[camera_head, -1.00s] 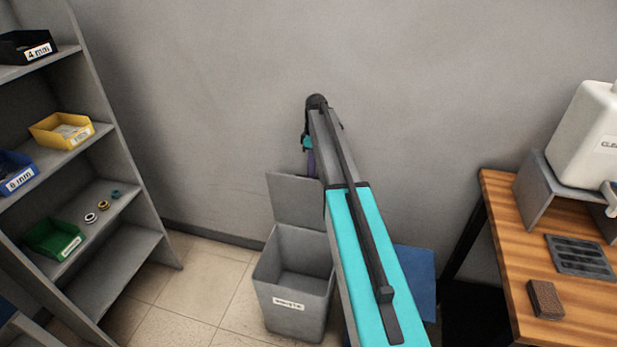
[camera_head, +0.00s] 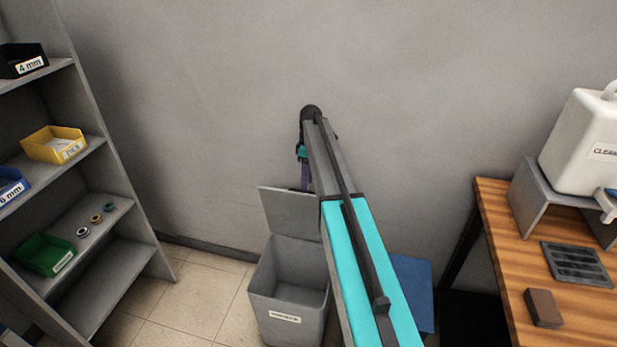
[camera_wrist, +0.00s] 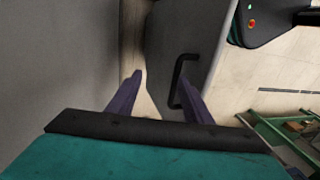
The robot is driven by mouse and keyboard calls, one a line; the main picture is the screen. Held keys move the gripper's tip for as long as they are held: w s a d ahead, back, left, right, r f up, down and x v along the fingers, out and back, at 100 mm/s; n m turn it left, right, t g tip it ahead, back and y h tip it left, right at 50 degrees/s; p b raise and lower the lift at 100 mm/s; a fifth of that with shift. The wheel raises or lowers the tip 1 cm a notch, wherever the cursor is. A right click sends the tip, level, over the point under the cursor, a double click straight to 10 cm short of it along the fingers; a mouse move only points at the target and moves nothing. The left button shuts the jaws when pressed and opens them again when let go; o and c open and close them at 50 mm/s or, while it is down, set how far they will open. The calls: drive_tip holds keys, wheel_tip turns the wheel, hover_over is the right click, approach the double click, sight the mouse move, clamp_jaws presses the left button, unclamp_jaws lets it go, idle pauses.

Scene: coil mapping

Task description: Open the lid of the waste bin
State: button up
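The grey waste bin (camera_head: 287,321) stands on the floor by the wall, with a white label on its front. Its lid (camera_head: 289,211) is raised and stands upright at the back, so the inside shows. In the wrist view the lid (camera_wrist: 207,35) carries a black handle (camera_wrist: 178,70). My gripper (camera_wrist: 158,85) has its two purple fingers apart with nothing held between them. The handle is close to the right finger's tip; whether they touch I cannot tell. In the head view my arm hides the right side of the bin and lid, and only part of my gripper (camera_head: 305,176) shows.
A grey shelf (camera_head: 112,263) with small coloured bins stands at the left. A wooden table (camera_head: 497,243) with a white container (camera_head: 585,140) is at the right. A blue object (camera_head: 412,285) is beside the bin, partly behind my arm. Floor is clear left of the bin.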

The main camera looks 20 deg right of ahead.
drive_tip(key=shift+d+f, duration=0.2)
drive_tip(key=shift+f, duration=0.55)
drive_tip(key=shift+d+f, duration=0.15)
drive_tip(key=shift+f, duration=0.6)
wheel_tip(320, 180, up, 17)
drive_tip(key=w+d+b, duration=0.1)
drive_tip(key=w+b, duration=0.1)
drive_tip(key=shift+f, duration=0.2)
